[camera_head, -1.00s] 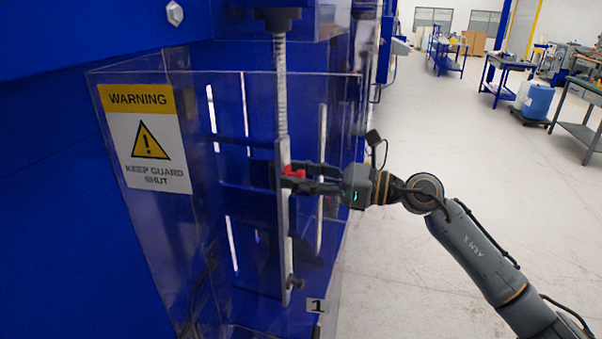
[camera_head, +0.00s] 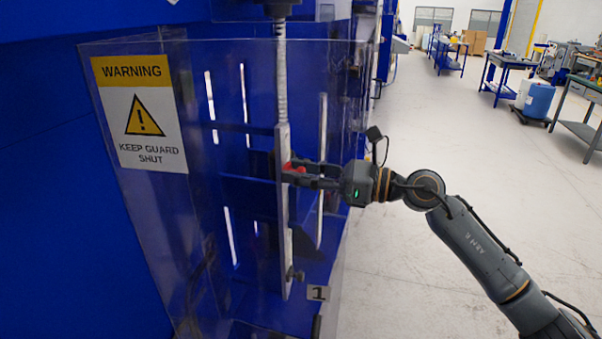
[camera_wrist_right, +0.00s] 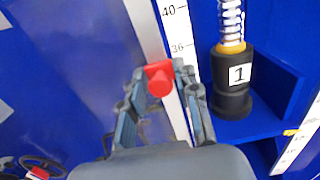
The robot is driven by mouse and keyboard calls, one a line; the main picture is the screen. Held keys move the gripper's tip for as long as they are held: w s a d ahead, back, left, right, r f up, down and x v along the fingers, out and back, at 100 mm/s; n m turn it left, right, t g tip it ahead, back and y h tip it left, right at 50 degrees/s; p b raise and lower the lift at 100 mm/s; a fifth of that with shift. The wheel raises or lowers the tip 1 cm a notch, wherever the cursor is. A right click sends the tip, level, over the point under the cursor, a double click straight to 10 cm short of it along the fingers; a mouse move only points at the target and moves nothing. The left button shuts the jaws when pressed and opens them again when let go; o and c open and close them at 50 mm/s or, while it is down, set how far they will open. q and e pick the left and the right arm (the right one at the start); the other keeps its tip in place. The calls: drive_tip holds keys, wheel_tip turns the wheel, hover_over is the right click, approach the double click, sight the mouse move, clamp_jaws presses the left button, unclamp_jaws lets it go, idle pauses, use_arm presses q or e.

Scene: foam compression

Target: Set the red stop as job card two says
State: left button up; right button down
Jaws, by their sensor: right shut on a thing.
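The red stop (camera_head: 290,168) sits on an upright pale scale bar (camera_head: 284,225) in front of the blue machine. My right gripper (camera_head: 297,173) is shut on the red stop, coming in from the right. In the right wrist view the red stop (camera_wrist_right: 159,79) shows between the fingertips of my right gripper (camera_wrist_right: 160,84). The scale (camera_wrist_right: 178,30) beside it carries the marks 40 and 36, with 36 slightly above the stop in the picture. My left gripper is not in view. No job card is in view.
A clear guard with a warning sign (camera_head: 140,115) stands to the left. In the wrist view a black cylinder labelled 1 (camera_wrist_right: 232,88) with a spring stands right of the scale. A dark knob (camera_head: 296,276) is low on the bar. Open floor (camera_head: 400,260) lies to the right.

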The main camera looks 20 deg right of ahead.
drive_tip(key=c, duration=1.1)
unclamp_jaws()
drive_tip(key=shift+c, duration=0.2)
drive_tip(key=v, duration=1.2)
